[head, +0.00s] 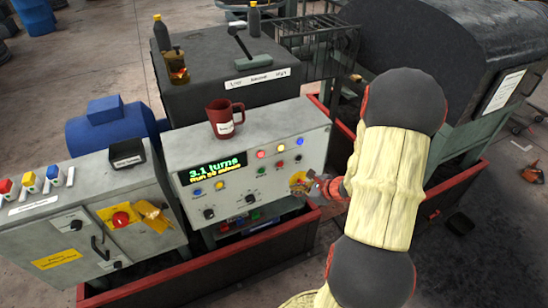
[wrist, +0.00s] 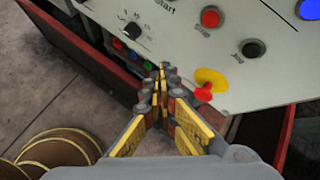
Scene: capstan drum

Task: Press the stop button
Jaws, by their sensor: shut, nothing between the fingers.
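The red stop button (wrist: 210,17) sits on the grey control panel (wrist: 290,75), with a small label beneath it that seems to read "Stop". In the head view a small red button (head: 279,164) on the panel's right half appears to be the same one. My gripper (wrist: 162,72) is shut and empty, its tips near the panel's lower edge, below and left of the button in the wrist view and apart from it. In the head view my gripper (head: 312,187) is at the panel's lower right, partly covering a yellow disc.
A yellow disc with a red knob (wrist: 208,84) is right of my fingertips, and a black button (wrist: 253,48) is above it. A red mug (head: 225,118) stands on the panel's top. A second red knob (head: 121,219) is on the left cabinet. A red-edged trough (head: 270,238) runs below.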

